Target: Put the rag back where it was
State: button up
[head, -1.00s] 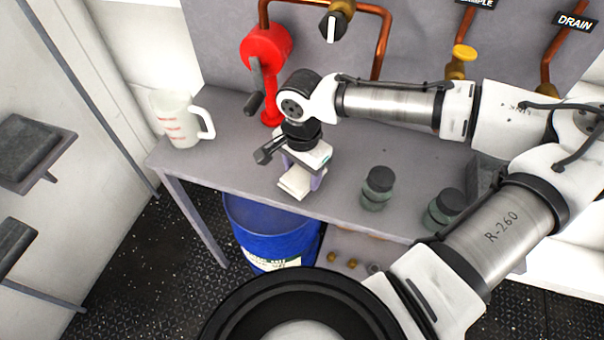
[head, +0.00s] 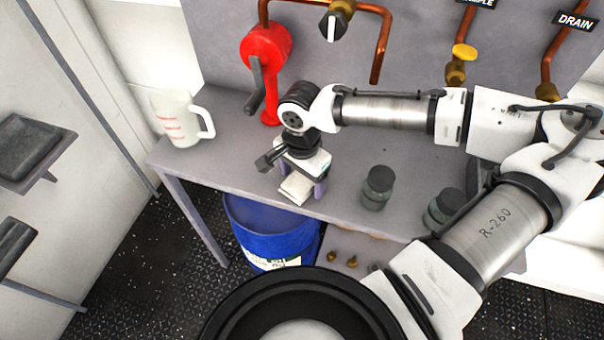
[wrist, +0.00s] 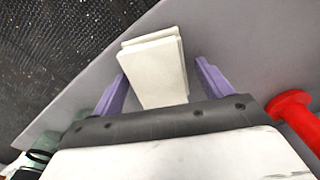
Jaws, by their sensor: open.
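The rag (head: 296,189) is a cream-white folded pad near the front edge of the grey bench (head: 240,182). It also shows in the wrist view (wrist: 153,70), in front of my gripper. My gripper (head: 302,181) points down at the bench in the head view, above and around the rag. In the wrist view my gripper (wrist: 158,88) is open, with one purple finger on each side of the rag. A gap shows on the right; on the left the finger is close to it. Part of the rag is hidden behind the gripper body.
A measuring jug (head: 180,119) stands at the bench's left end. A red crank (head: 266,60) is behind the gripper. Dark-lidded jars (head: 377,187) stand to the right. A blue drum (head: 270,230) is below the bench. Bare bench lies between jug and gripper.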

aim_at(302, 178)
notch_tip(302, 178, up, 12)
jog(key=shift+r+b, duration=0.2)
jog(key=shift+b, duration=0.15)
